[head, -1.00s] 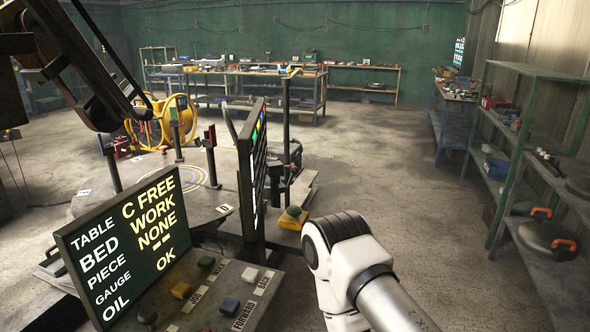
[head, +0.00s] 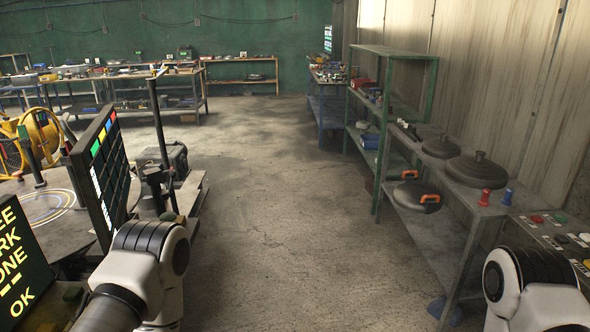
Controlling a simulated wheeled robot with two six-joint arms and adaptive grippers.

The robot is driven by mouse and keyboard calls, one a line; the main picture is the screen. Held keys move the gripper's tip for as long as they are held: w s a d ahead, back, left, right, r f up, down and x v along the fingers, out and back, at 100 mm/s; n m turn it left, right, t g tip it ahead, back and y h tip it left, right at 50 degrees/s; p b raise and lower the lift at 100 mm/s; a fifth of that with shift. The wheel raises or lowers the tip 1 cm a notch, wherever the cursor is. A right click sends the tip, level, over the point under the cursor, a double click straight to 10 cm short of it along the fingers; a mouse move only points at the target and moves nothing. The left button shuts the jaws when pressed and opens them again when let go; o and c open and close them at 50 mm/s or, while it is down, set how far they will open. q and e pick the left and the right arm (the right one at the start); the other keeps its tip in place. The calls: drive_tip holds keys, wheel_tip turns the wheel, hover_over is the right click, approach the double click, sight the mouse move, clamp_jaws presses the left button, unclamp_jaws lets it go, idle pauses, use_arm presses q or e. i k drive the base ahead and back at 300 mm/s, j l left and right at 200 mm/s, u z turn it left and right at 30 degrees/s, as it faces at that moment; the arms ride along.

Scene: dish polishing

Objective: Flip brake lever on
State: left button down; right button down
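No lever marked as the brake is readable. A tall dark upright rod (head: 158,115) stands left of centre, behind the board with coloured squares (head: 105,180); I cannot tell whether it is the brake lever. A panel (head: 540,231) with red, green and other buttons shows at the lower right edge, partly cut off and partly behind my arm. White joints of my two arms show at the lower left and lower right. Neither of my grippers is in view.
The lit status display (head: 18,265) is cut off at the left. A round table (head: 45,205) stands behind it. Along the right wall are a green shelf (head: 395,50) and a grey bench (head: 450,190) with lidded pots. The concrete floor (head: 290,200) between is clear.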

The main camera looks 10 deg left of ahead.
sight(172, 173)
drive_tip(key=i+z, duration=0.2)
drive_tip(key=i, duration=3.3)
drive_tip(key=i+u, duration=0.35)
drive_tip(key=u, duration=2.45)
